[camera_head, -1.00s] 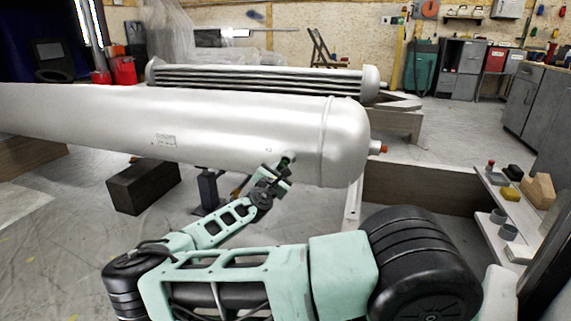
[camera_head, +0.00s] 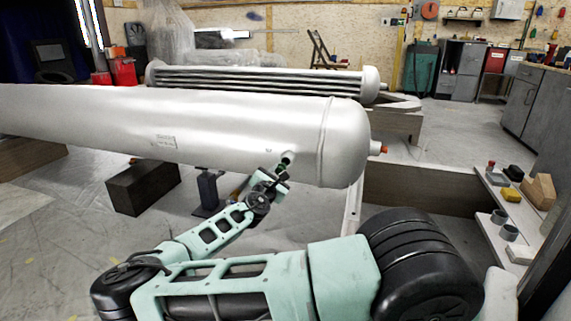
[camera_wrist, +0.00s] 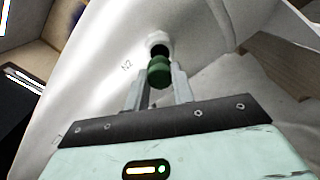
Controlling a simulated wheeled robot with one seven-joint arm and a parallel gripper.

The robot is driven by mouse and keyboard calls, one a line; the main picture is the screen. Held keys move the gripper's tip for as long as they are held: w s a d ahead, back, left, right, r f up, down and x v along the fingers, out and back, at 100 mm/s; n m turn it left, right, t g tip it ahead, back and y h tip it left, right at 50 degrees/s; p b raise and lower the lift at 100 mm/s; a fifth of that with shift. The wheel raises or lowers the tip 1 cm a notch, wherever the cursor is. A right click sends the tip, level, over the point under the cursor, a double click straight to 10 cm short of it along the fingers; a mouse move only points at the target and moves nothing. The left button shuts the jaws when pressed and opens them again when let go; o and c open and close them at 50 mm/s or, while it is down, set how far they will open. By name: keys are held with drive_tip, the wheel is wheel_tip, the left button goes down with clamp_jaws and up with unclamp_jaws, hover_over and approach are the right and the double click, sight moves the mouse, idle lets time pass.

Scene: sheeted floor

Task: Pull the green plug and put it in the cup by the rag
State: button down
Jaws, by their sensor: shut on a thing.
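The green plug (camera_head: 281,169) is between the fingers of my gripper (camera_head: 275,178), under the white tank (camera_head: 240,128). In the wrist view my gripper (camera_wrist: 159,84) is shut on the green plug (camera_wrist: 159,67). The plug sits just in front of a short white nozzle (camera_wrist: 157,39) marked N2, whose dark opening shows behind it. The plug looks drawn out of the nozzle. Two small grey cups, a far one (camera_head: 499,216) and a near one (camera_head: 508,232), stand on the bench at the right. I cannot tell surely which item is the rag.
The bench (camera_head: 490,190) also holds a black item (camera_head: 515,172), a yellow item (camera_head: 511,194), a red-topped item (camera_head: 490,167) and a wooden block (camera_head: 540,189). An orange-red plug (camera_head: 384,149) sits on the tank's end. A dark wooden beam (camera_head: 415,190) lies between tank and bench.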

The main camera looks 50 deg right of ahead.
sight(278, 172)
drive_tip(key=shift+b+v, duration=0.6)
drive_tip(key=shift+v, duration=1.4)
drive_tip(key=shift+w+a+t, duration=0.2)
drive_tip(key=shift+a+t, duration=0.1)
drive_tip(key=w+a+f+n+t+y+p, duration=0.15)
drive_tip(key=a+n+t+y+p, duration=0.5)
drive_tip(key=a, duration=0.65)
drive_tip(key=a+f+n+t+y+p, duration=0.2)
drive_tip(key=a+n+t+y+p, duration=0.15)
drive_tip(key=a+n+y, duration=0.6)
drive_tip(key=s+a+r+m+p, duration=0.1)
drive_tip(key=s+r+p, duration=0.1)
drive_tip(key=r+p, duration=1.6)
drive_tip(key=s+a+r+m+p, duration=0.1)
drive_tip(key=s+r+p, duration=0.1)
drive_tip(key=r+p, duration=1.6)
wheel_tip(278, 172, up, 4)
drive_tip(key=shift+s+a+f+t+y, duration=0.1)
drive_tip(key=shift+s+a+t+y, duration=0.2)
drive_tip(key=shift+s+a, duration=0.1)
